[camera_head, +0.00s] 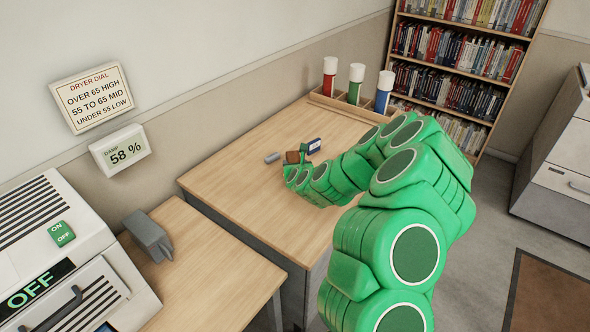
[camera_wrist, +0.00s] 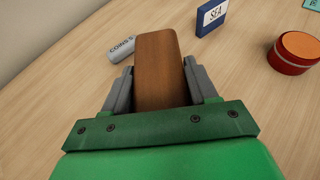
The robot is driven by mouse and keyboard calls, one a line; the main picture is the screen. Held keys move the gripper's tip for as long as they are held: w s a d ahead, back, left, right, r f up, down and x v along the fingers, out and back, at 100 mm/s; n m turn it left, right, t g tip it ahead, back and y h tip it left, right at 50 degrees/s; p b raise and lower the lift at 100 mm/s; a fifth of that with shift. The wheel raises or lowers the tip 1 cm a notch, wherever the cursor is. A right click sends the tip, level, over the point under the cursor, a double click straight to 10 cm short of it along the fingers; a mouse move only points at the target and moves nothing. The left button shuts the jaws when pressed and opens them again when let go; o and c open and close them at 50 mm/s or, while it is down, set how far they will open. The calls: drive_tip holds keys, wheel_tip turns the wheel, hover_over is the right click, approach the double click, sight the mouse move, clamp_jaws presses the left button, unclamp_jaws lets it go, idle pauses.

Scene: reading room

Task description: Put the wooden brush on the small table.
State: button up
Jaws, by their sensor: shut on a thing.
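The wooden brush (camera_wrist: 158,65) is a plain brown block between the two grey fingers of my gripper (camera_wrist: 158,85) in the wrist view. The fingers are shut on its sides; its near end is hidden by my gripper. In the head view, the brush (camera_head: 292,157) shows small and brown at my gripper (camera_head: 298,160), over the large wooden desk (camera_head: 245,185). I cannot tell whether it touches the desktop. A smaller, lower wooden table (camera_head: 215,285) stands at the front left, with clear wood on its right part.
A grey object (camera_head: 148,236) stands on the lower table beside the dryer (camera_head: 60,260). Near the brush lie a grey coin roll (camera_wrist: 120,48), a blue box marked SEA (camera_wrist: 212,16) and a round red tin (camera_wrist: 292,56). A rack with three tubes (camera_head: 354,86) stands behind.

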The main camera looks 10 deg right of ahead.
drive_tip(key=shift+f, duration=1)
drive_tip(key=shift+f, duration=0.15)
drive_tip(key=o, duration=1.1)
drive_tip(key=shift+s, duration=0.1)
drive_tip(key=shift+v, duration=3.7)
